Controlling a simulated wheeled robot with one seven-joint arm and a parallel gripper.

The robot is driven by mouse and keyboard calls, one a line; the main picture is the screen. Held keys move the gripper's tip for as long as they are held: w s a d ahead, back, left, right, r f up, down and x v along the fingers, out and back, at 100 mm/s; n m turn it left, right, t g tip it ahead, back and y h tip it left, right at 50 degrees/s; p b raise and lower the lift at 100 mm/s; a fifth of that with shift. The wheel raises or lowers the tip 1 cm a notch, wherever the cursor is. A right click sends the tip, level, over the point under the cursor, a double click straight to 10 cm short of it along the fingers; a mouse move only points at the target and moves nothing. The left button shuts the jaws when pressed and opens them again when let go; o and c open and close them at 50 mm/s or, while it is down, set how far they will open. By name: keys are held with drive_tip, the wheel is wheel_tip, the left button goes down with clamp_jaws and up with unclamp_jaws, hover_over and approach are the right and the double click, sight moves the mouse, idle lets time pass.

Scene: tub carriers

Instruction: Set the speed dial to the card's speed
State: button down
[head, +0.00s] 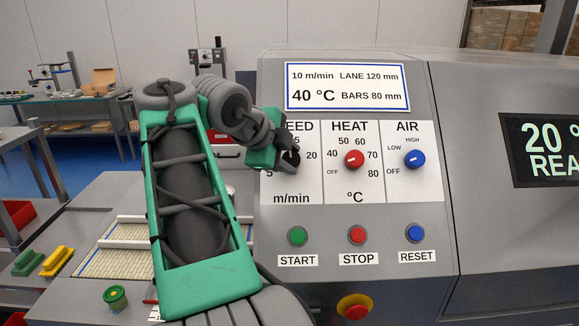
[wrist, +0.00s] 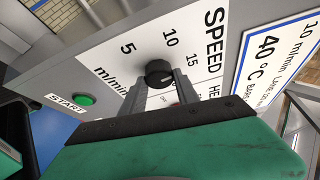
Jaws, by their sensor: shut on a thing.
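The card (head: 347,86) above the dials reads 10 m/min, LANE 120 mm, 40 °C and BARS 80 mm. The speed dial is a black round knob (wrist: 159,71) on the white SPEED panel, with 5, 10 and 15 around it in the wrist view. My gripper (wrist: 161,90) is shut on the speed dial, one finger on each side. I cannot tell for sure which number its pointer faces. In the head view my gripper (head: 289,158) covers most of the dial and part of its scale; 20 shows to its right.
The red HEAT dial (head: 354,159) and blue AIR dial (head: 415,159) stand to the right. Below are the green START (head: 297,235), red STOP (head: 358,235) and blue RESET (head: 415,233) buttons, and a large red-and-yellow button (head: 353,307). A display (head: 545,150) is at the far right.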

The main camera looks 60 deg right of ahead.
drive_tip(key=n+b, duration=0.2)
drive_tip(key=n+h+b, duration=0.1)
drive_tip(key=n+b, duration=0.1)
drive_tip(key=f+n+t+h+b, duration=0.1)
drive_tip(key=n+b, duration=0.1)
drive_tip(key=shift+s+a+b, duration=0.1)
drive_tip(key=shift+b, duration=0.3)
drive_tip(key=shift+r+n+t+h+b, duration=0.2)
drive_tip(key=shift+n+t+h+b, duration=0.4)
drive_tip(key=shift+n+b, duration=0.65)
drive_tip(key=shift+r+n, duration=0.1)
drive_tip(key=shift+n, duration=0.15)
drive_tip(key=c, duration=0.9)
unclamp_jaws()
drive_tip(key=shift+a+r, duration=0.1)
